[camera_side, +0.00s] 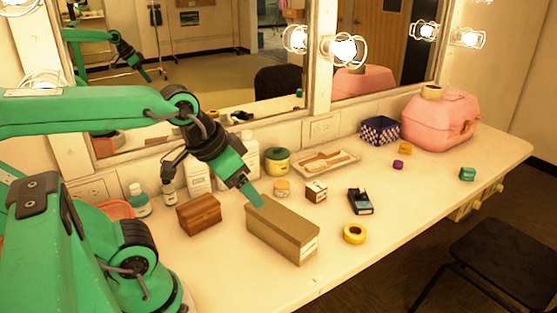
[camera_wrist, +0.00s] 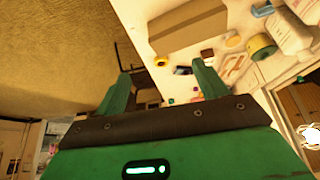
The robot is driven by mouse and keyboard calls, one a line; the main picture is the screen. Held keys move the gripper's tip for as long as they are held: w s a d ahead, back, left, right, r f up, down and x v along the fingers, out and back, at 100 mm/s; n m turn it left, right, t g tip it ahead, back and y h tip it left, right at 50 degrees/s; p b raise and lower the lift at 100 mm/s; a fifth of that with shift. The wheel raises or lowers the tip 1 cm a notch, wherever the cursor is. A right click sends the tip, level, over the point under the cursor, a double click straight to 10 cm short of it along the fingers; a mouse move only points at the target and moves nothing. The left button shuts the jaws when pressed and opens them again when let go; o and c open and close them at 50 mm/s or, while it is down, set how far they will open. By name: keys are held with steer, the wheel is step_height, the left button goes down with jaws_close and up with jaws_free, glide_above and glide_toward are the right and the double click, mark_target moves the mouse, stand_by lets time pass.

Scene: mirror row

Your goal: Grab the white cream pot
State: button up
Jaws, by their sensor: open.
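A small pale pot with a tan lid (camera_side: 282,188), which looks like the white cream pot, stands on the counter behind the long brown box. It seems to show in the wrist view as a small round yellowish lid (camera_wrist: 232,39), right of my fingers. My gripper (camera_side: 253,196) is near the left end of the long box, left of the pot and apart from it. In the wrist view my gripper (camera_wrist: 166,78) has its two green fingers spread with nothing held between them.
The long brown box (camera_side: 282,229) stands in front of the pot. A wooden box (camera_side: 199,214) and bottles are left. The right front counter is fairly clear.

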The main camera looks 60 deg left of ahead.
steer(key=shift+w, duration=0.1)
steer(key=m+g, duration=0.4)
steer(key=g, duration=0.2)
glide_above(282, 184)
steer(key=f, duration=1.6)
steer(key=shift+d, duration=0.2)
steer(key=shift+a+f, duration=0.2)
steer(key=shift+f, duration=3.95)
